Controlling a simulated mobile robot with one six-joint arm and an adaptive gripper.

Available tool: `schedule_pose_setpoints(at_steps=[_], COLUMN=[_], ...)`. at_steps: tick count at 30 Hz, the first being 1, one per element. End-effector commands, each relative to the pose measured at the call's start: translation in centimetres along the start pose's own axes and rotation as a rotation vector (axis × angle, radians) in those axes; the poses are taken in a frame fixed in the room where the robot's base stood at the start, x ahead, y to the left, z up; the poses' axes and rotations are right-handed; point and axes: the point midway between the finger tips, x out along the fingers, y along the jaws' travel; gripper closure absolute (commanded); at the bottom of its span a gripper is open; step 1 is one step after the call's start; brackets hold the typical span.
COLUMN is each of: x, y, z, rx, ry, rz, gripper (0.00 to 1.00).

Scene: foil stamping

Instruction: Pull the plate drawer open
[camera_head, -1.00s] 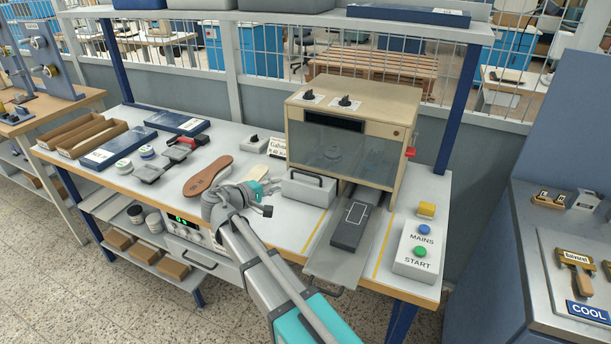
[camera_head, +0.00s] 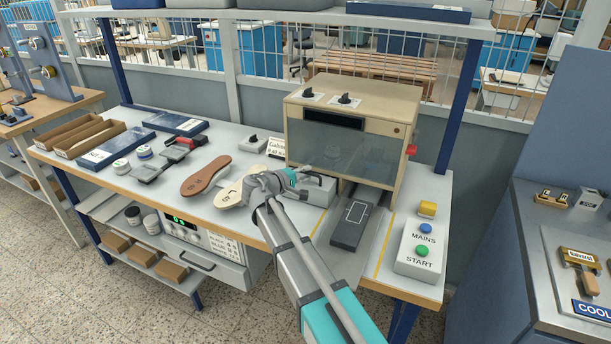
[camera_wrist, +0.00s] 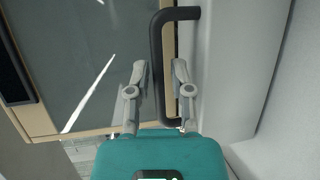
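A grey box-like drawer front (camera_head: 322,190) with a dark handle sits at the lower front left of the beige stamping machine (camera_head: 394,110). In the wrist view the dark bar handle (camera_wrist: 157,60) runs between the two fingers of my gripper (camera_wrist: 160,70), beside a pale grey surface (camera_wrist: 235,60). The fingers are apart, one on each side of the bar. Whether they touch it I cannot tell. In the head view my gripper (camera_head: 302,177) is at the drawer front and hides its left part and most of the handle.
A dark block (camera_head: 352,226) lies on the metal slide in front of the machine. The MAINS and START button box (camera_head: 418,250) stands at the right. A brown sole (camera_head: 206,174) and a pale sole (camera_head: 229,193) lie left of my gripper.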

Motion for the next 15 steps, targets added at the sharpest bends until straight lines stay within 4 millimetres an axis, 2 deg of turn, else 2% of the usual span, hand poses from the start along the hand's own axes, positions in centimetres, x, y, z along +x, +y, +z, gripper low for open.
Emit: schedule_pose_setpoints(at_steps=[12, 15], x=[0.44, 0.42], y=[0.0, 0.0], z=[-0.03, -0.04], rx=[-0.001, -0.001], ry=[0.001, 0.001], rz=[0.0, 0.0], gripper=[0.72, 0.88])
